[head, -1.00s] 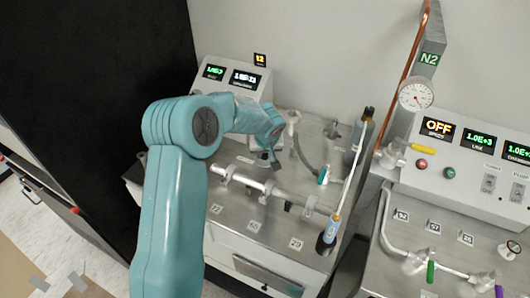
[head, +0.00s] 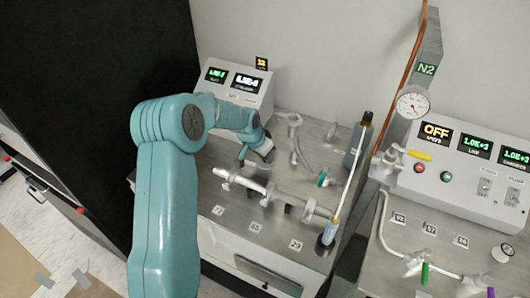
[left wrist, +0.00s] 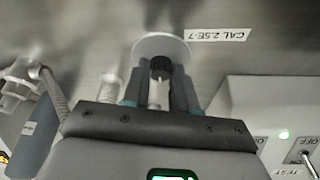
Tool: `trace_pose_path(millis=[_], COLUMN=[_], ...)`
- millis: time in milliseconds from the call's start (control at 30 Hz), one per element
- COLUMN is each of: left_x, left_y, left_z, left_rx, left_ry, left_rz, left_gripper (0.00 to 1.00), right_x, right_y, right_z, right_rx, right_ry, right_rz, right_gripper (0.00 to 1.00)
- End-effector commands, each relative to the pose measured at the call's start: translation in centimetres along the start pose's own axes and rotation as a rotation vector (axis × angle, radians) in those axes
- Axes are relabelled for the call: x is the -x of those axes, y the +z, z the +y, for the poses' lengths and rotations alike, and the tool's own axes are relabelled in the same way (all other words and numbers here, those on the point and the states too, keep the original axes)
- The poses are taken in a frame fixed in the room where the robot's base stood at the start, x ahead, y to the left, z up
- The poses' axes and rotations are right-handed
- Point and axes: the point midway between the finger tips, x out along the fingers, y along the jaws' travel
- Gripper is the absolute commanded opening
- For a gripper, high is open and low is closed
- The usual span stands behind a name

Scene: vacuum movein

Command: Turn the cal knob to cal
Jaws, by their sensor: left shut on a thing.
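My left arm reaches in from the left in the head view, and its gripper (head: 262,154) is over the steel bench behind the white tube. In the left wrist view the two teal fingers of the left gripper (left wrist: 158,92) are closed on a small knob with a black top (left wrist: 160,67) and a pale lower part. A white round disc (left wrist: 160,42) lies just beyond it, with a label (left wrist: 217,35) reading "CAL 2.5E-7" beside it. In the head view the knob is hidden by the gripper. The knob's pointing direction cannot be made out. My right gripper is out of view.
A white tube with fittings (head: 285,197) lies in front. A grey post marked N2 (head: 427,69) divides the benches.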

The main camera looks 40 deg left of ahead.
Motion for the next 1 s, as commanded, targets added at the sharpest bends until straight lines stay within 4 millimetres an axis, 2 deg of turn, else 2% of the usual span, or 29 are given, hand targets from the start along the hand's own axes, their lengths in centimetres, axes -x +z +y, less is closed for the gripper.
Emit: trace_pose_path(millis=[500,1000], left_x=[-0.3,0.1], left_y=[-0.1,-0.2], left_z=[-0.6,-0.8], left_rx=[-0.429,-0.642], left_ry=[0.172,0.258], left_rz=[0.004,0.001], left_gripper=[0.00,0.00], right_x=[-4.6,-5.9], right_y=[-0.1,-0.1], right_z=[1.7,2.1], right_rx=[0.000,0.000], right_ry=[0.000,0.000], right_rz=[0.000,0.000], right_gripper=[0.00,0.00])
